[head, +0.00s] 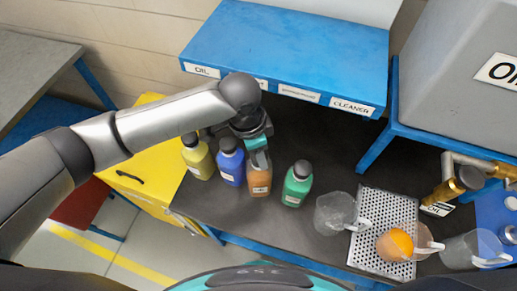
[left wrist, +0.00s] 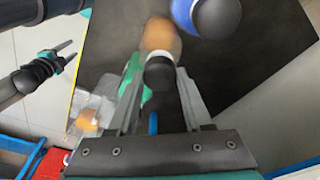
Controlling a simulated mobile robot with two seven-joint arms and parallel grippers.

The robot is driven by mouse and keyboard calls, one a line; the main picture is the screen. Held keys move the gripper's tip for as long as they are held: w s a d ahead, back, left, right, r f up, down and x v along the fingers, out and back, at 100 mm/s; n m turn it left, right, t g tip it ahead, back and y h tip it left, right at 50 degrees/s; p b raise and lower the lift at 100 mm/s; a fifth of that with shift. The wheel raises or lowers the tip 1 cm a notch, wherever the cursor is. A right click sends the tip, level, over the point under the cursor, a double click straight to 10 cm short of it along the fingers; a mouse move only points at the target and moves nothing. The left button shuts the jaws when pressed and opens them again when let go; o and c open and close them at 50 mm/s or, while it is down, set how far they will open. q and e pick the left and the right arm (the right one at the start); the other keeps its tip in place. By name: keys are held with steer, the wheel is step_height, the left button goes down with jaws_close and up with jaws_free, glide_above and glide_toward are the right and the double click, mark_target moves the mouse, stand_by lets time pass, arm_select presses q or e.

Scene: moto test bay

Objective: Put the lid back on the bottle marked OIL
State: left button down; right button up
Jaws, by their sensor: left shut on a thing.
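An orange-brown bottle (head: 260,186) stands on the dark bench in a row with a yellow bottle (head: 197,160), a blue bottle (head: 231,166) and a green bottle (head: 297,190). Their small labels are too small to read. My left gripper (head: 259,160) is right over the orange-brown bottle and hides its top in the head view. In the left wrist view a black lid (left wrist: 160,74) sits between my left fingertips, in line with the orange-brown bottle (left wrist: 160,36). I cannot tell whether the lid touches its neck. My right gripper (left wrist: 65,56) is open and empty.
The other bottles wear dark lids. A blue shelf (head: 290,50) with OIL and CLEANER labels overhangs the back. A perforated tray (head: 375,215), clear jugs (head: 334,213), one with an orange thing inside, and a brown tap-like cylinder (head: 447,190) stand right.

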stand_by(0.4)
arm_select(q)
jaws_free()
stand_by(0.4)
steer(key=shift+r+p, duration=1.35)
steer(key=shift+p, duration=0.25)
steer(key=shift+r, duration=2.15)
steer(key=shift+c, duration=0.4)
jaws_close()
steer(key=shift+f, duration=0.15)
